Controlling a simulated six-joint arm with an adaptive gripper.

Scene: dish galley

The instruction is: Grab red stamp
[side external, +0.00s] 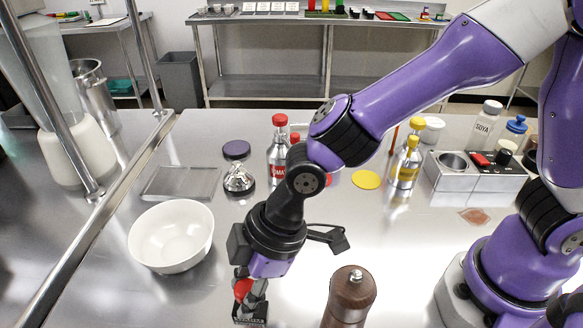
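The red stamp, with a round red handle (242,288) and a dark base (250,314), is at the bottom of the side external view, left of centre. My gripper (249,289) points down at it, with its dark fingers around or beside the red handle. The fingers hide part of the handle. I cannot tell whether they touch it or are closed on it. The base appears to be at the steel counter surface, but its contact is not clear.
A brown pepper mill (349,297) stands close right of my gripper. A white bowl (171,236) is to the left.

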